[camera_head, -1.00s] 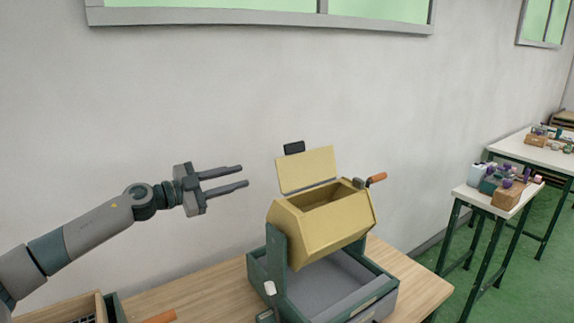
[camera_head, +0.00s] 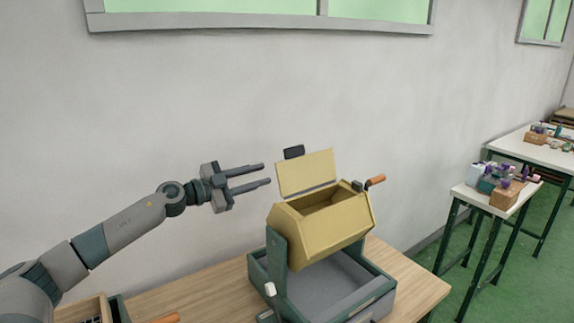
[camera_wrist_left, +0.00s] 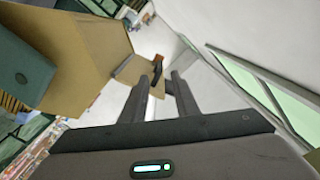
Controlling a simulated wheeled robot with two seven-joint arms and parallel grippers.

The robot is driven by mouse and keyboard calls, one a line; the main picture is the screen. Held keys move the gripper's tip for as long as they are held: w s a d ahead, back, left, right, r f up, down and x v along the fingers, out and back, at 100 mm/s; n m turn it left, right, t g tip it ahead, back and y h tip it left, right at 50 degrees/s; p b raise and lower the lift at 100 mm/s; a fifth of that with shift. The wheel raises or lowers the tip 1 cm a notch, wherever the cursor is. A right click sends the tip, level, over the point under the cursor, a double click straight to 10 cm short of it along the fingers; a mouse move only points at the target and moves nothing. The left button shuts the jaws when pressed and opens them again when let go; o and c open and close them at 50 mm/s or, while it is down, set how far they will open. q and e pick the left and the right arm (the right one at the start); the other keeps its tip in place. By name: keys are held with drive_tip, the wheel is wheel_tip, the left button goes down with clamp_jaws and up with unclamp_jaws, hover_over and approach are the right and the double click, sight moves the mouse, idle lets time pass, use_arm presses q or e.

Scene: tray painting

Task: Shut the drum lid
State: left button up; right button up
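The yellow drum (camera_head: 318,238) sits in a green stand with a grey tray on the wooden table. Its lid (camera_head: 306,173) stands open, hinged up at the back, with a dark handle (camera_head: 294,152) on its top edge. My left gripper (camera_head: 267,174) is open and empty, just left of the raised lid and level with it, apart from it. In the left wrist view, the fingers (camera_wrist_left: 152,92) point toward the lid and its dark handle (camera_wrist_left: 158,62), with the drum (camera_wrist_left: 85,60) to the left. My right gripper is not in view.
An orange-handled crank (camera_head: 375,181) sticks out at the drum's right. The stand's tray rim (camera_head: 375,300) surrounds the drum's base. A wooden box (camera_head: 85,311) lies at the lower left. The wall is close behind. White side tables (camera_head: 490,197) with small items stand far right.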

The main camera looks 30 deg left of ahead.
sight(287, 167)
use_arm(q)
drive_tip(key=p+x, duration=0.3)
drive_tip(key=x, duration=0.5)
drive_tip(key=shift+w+d+r+p, duration=0.15)
drive_tip(key=shift+p, duration=0.15)
drive_tip(key=shift+x, duration=0.8)
drive_tip(key=shift+c, duration=0.7)
clamp_jaws()
